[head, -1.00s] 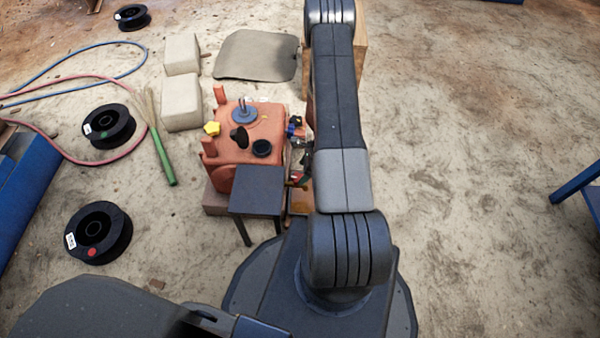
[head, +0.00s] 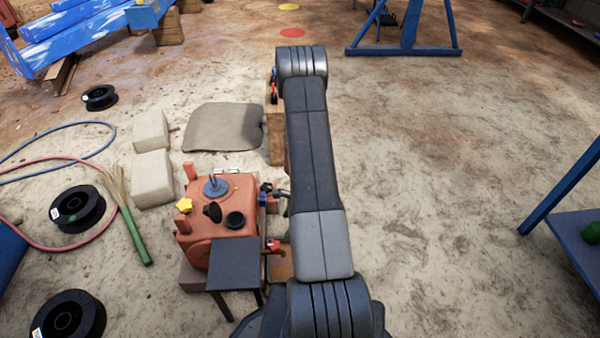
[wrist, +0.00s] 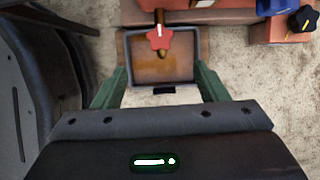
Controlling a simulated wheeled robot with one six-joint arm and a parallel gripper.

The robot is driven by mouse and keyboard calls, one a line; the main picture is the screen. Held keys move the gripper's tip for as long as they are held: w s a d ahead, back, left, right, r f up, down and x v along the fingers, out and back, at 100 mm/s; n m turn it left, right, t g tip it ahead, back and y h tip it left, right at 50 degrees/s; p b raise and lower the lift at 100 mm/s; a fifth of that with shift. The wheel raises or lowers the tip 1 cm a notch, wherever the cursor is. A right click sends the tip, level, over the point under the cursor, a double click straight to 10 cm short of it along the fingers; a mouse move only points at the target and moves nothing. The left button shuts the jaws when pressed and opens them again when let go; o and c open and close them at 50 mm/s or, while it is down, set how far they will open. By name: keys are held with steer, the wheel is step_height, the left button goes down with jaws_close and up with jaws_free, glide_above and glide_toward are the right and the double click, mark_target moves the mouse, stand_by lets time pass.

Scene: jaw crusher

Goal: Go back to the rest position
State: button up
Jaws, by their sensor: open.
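My gripper (wrist: 157,82) is open in the wrist view, its two green fingers apart with nothing held between them. Just beyond the fingers is a shallow brown tray (wrist: 150,68) with a grey rim. A red star-shaped handle (wrist: 159,40) on a brass stem shows over it. In the head view my arm runs up the middle and hides the gripper.
A dark small table (head: 234,277) stands in front of the machine. Cable reels (head: 68,318), hoses and a green-handled broom (head: 136,238) lie left. A blue stand (head: 575,240) is at right. The floor between my arm and that stand is clear.

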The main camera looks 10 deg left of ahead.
mark_target(274, 244)
steer(key=b+x, duration=0.4)
steer(key=x, duration=0.9)
steer(key=shift+f, duration=0.25)
steer(key=shift+m, duration=0.3)
